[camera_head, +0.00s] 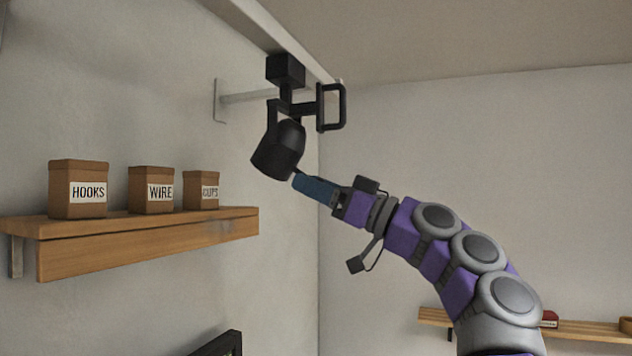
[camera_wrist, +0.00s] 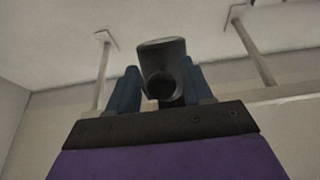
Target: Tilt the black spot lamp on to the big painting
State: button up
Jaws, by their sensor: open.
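The black spot lamp (camera_head: 278,150) hangs from a beam near the ceiling, its head tilted down and to the left. A black loop handle (camera_head: 343,107) sticks out to the right of its mount. My gripper (camera_head: 299,178) is just below and right of the lamp head. In the wrist view its two blue fingers stand apart, open, with the lamp head (camera_wrist: 163,58) showing between and beyond them. I cannot tell whether they touch it. The corner of a black frame (camera_head: 225,345) shows at the bottom; whether it is the big painting is unclear.
A wooden shelf (camera_head: 150,250) on the left wall holds boxes marked HOOKS (camera_head: 78,188), WIRE (camera_head: 152,188) and one partly readable (camera_head: 201,189). A white bracket (camera_head: 245,97) joins the beam (camera_head: 270,35) to the wall. Another shelf (camera_head: 580,330) is at the lower right.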

grip_shut()
dwell(0.5)
